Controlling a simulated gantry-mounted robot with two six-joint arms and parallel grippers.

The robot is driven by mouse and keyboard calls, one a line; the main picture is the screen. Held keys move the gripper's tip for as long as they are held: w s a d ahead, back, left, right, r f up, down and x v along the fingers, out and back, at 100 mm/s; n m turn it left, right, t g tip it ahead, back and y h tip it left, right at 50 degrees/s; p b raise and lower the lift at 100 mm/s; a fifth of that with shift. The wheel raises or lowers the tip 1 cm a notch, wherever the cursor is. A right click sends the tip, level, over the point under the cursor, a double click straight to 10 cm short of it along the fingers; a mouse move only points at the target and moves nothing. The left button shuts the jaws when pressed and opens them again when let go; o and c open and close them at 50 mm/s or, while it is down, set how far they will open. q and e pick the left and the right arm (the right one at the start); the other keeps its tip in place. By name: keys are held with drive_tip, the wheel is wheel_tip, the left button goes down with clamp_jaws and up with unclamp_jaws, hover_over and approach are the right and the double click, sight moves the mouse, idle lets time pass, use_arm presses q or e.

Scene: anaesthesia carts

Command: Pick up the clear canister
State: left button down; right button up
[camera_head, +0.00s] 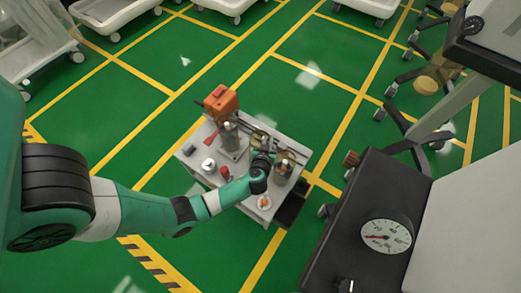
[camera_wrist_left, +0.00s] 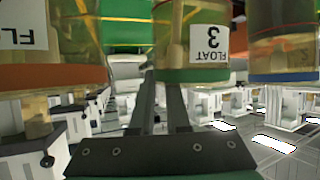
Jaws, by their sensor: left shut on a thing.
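A small white cart (camera_head: 190,158) stands on the green floor, with clear canisters (camera_head: 284,162) on its right side. My left gripper (camera_head: 263,155) is over the cart beside these canisters. In the left wrist view the fingers (camera_wrist_left: 163,88) reach up to the middle clear canister (camera_wrist_left: 190,45), which has yellowish walls, a green band and an upside-down "FLOAT 3" label. The gripper is shut on it, though the exact contact is hard to see. Other similar canisters flank it: one on the left (camera_wrist_left: 50,50) with an orange band, one on the right (camera_wrist_left: 280,50).
On the cart are an orange device (camera_head: 221,101), a grey cylinder (camera_head: 229,136), a red-topped item (camera_head: 224,173) and a small white jar (camera_head: 208,165). A dark bin (camera_head: 291,206) hangs at the cart's right side. A dark machine with a gauge (camera_head: 387,237) stands at lower right.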

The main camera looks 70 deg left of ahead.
use_arm(q)
drive_tip(key=shift+s+f, duration=0.5)
drive_tip(key=shift+f, duration=0.15)
drive_tip(key=s+d+r+p, duration=0.7)
drive_tip(key=s+r+p, duration=0.5)
drive_tip(key=p, duration=1)
drive_tip(key=shift+s+r, duration=0.2)
drive_tip(key=shift+r, duration=0.45)
